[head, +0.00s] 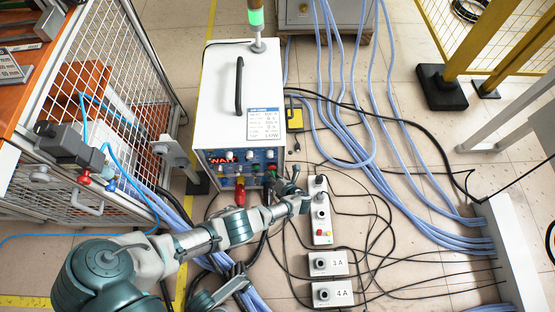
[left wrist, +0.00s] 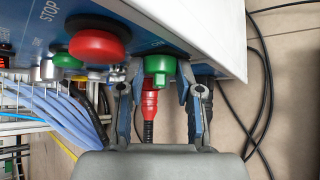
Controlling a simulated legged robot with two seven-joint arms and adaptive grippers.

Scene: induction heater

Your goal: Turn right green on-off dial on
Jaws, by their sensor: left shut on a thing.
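The white induction heater (head: 238,85) stands upright, its blue front panel (head: 222,170) facing me. The green dial (left wrist: 158,68) is on the panel's right part, in the left wrist view. My left gripper (head: 281,183) is at the panel's right side in the head view. In the left wrist view its two fingertips (left wrist: 158,78) lie either side of the green dial and are shut on it. The dial's marking is partly hidden. A dark gripper-like part (head: 232,278), perhaps my right gripper, shows at the bottom of the head view; its jaws are unclear.
A large red stop button (left wrist: 98,40) sits left of the green dial. Red (left wrist: 150,100) and black connectors with cables hang below the panel. Grey control boxes (head: 322,225) stand on the floor at right. A wire-mesh cart (head: 120,100) stands at left. Blue hoses (head: 350,110) cross the floor.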

